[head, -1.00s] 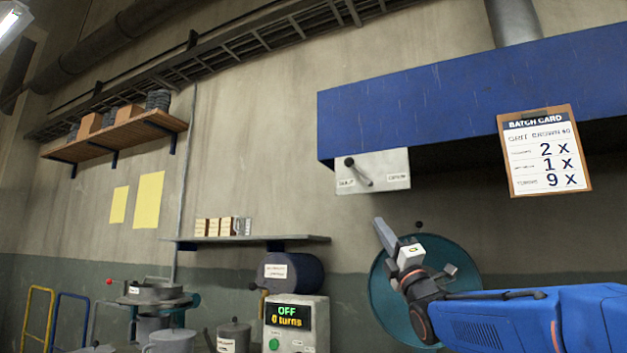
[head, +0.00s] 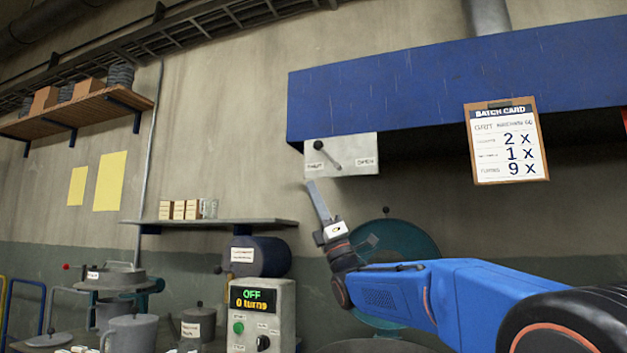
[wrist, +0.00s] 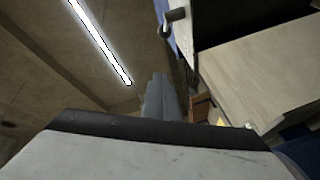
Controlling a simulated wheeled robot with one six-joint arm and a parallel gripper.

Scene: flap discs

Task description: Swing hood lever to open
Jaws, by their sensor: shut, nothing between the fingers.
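The hood lever (head: 327,156) is a short rod with a dark knob on a pale panel (head: 352,150) under the hood's left end. Its knob leans up and left, on the side of the label that seems to read SHUT; OPEN is at the right. My gripper (head: 315,187) is shut and empty, pointing up just below the panel's lower left corner. A gap seems to separate it from the lever. In the wrist view, my closed fingers (wrist: 160,98) point up towards a small knob-like part (wrist: 175,15), probably the lever's end.
The blue hood (head: 400,85) spans the upper right, with a batch card (head: 505,142) on its front. A teal round thing (head: 400,250) is behind my arm. A wall shelf (head: 220,223) and a control box (head: 262,315) reading OFF, 0 turns, are at lower left.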

